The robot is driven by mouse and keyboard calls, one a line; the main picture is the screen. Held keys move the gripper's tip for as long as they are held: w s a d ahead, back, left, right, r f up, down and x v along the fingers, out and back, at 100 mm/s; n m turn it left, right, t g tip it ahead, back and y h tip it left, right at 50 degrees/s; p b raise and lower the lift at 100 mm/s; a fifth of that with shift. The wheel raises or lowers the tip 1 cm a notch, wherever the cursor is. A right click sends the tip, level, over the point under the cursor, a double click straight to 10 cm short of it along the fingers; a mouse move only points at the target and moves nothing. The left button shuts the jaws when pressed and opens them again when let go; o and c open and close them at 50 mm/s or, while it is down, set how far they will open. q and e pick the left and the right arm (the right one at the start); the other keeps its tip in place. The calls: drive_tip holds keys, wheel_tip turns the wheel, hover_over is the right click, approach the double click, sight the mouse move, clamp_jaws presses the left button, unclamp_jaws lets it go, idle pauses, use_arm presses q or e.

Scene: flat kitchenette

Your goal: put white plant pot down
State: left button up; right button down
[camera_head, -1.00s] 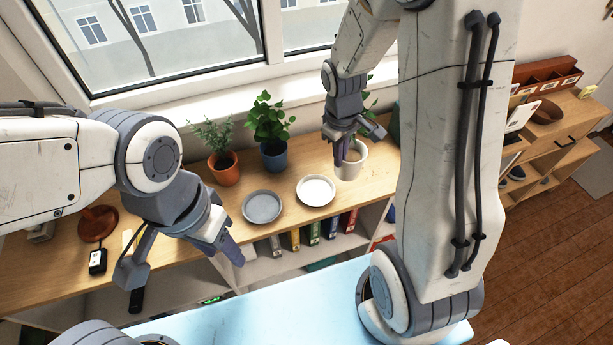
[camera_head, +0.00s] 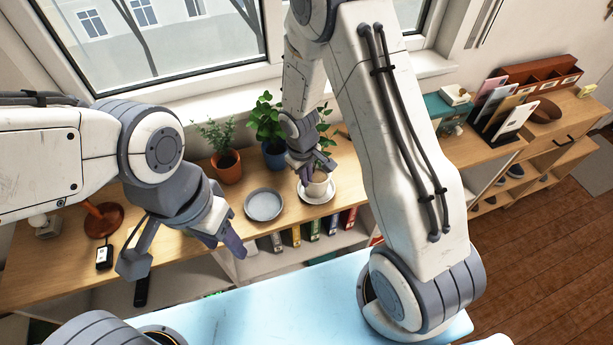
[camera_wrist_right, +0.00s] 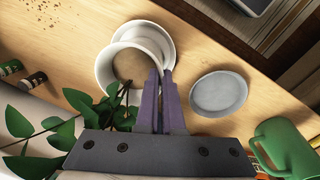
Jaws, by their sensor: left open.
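The white plant pot (camera_head: 317,188), with brown soil and a leafy green plant, is over the white saucer (camera_head: 331,197) on the wooden shelf top. It also shows in the right wrist view (camera_wrist_right: 105,66), overlapping the white saucer (camera_wrist_right: 168,38). I cannot tell whether the pot's base touches the saucer. My right gripper (camera_head: 318,168) is shut on the pot's rim, one finger inside and one outside, as its fingers (camera_wrist_right: 161,82) show in the wrist view. My left gripper (camera_head: 187,256) is open and empty, in front of the shelf, away from the pot.
A grey saucer (camera_head: 263,205) lies empty to the left. An orange pot (camera_head: 228,172) and a blue pot (camera_head: 274,157) with plants stand behind it. A green mug (camera_wrist_right: 283,147) shows in the wrist view. The shelf top right of the pot carries scattered crumbs (camera_wrist_right: 30,28).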

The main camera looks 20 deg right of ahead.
drive_tip(key=shift+f, duration=0.1)
drive_tip(key=c, duration=1.4)
unclamp_jaws()
drive_tip(key=o, duration=0.3)
drive_tip(key=shift+o, duration=0.2)
